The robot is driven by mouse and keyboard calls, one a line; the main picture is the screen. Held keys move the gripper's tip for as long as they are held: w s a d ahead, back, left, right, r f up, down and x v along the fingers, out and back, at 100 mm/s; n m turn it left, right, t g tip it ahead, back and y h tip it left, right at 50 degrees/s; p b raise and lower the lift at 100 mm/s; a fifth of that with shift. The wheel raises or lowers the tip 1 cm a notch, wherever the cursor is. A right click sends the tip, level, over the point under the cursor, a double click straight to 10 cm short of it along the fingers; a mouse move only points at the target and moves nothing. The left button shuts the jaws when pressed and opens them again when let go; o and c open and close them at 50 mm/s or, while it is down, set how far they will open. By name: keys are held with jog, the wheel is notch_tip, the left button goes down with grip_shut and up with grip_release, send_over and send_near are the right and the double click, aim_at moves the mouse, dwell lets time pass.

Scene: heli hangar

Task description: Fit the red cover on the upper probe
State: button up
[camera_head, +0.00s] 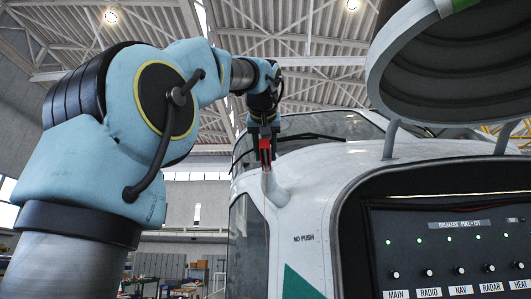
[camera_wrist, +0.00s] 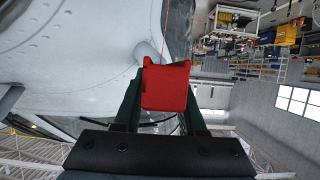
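The red cover (camera_head: 265,150) is between the fingers of my gripper (camera_head: 264,133) at the helicopter's nose. In the wrist view the red cover (camera_wrist: 165,88) fills the space between the two dark green fingers of my gripper (camera_wrist: 163,108), which are shut on it. The pale upper probe (camera_head: 274,188) sticks out of the white nose, just below the cover. In the wrist view part of the probe (camera_wrist: 147,52) shows just beyond the cover's far end. The probe's tip is hidden behind the cover. I cannot tell whether they touch or overlap.
A thin red line hangs below the cover. The white helicopter nose (camera_head: 315,190) and windshield (camera_head: 315,125) are close by. An open breaker panel (camera_head: 450,250) and a raised round hatch (camera_head: 455,70) stand at the right. Shelves and carts (camera_wrist: 235,18) are far off on the hangar floor.

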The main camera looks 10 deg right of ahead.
jog(key=o, duration=0.4)
jog(key=b+v, duration=0.1)
jog(key=v, duration=1)
dwell(0.5)
